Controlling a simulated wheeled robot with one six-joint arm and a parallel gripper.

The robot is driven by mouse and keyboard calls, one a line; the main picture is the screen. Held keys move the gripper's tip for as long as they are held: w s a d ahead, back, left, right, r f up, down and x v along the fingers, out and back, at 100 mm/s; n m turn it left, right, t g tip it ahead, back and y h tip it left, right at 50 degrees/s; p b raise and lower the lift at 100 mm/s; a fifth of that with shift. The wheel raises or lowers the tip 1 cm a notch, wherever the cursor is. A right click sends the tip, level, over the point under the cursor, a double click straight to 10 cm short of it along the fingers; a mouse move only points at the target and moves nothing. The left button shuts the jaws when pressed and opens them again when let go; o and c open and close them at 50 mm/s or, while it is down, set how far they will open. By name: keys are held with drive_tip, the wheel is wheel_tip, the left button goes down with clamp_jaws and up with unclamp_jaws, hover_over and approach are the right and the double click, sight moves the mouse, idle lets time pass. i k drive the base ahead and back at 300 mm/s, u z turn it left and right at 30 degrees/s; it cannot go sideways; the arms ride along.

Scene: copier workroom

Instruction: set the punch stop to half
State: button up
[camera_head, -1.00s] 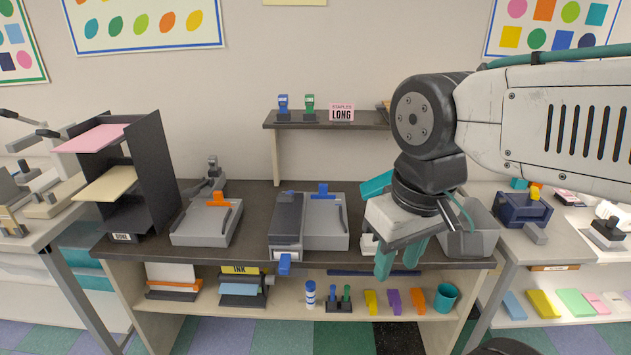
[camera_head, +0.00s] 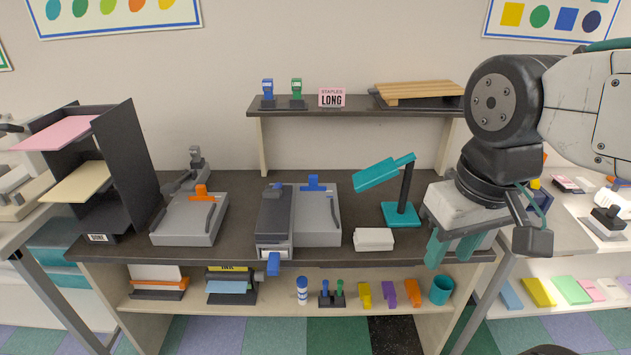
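A grey machine with a dark long body (camera_head: 275,215) and a grey bed (camera_head: 318,225) stands mid-counter; it looks like the punch, though I cannot be sure. A blue tab (camera_head: 273,264) sticks out at its front end, and a blue clip (camera_head: 314,183) sits at the back of the bed. No stop markings are readable. My gripper (camera_head: 453,248) has teal fingers pointing down, apart with nothing seen between them. It is at the counter's right front, well to the right of the machine.
A grey tray with an orange clip (camera_head: 187,220) and a dark paper rack (camera_head: 130,155) stand left. A raised shelf (camera_head: 350,110) is behind. Counter between the trays is clear.

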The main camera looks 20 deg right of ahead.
sight(313, 179)
drive_tip(key=z, duration=0.25)
drive_tip(key=i, duration=0.95)
drive_tip(key=u, duration=0.35)
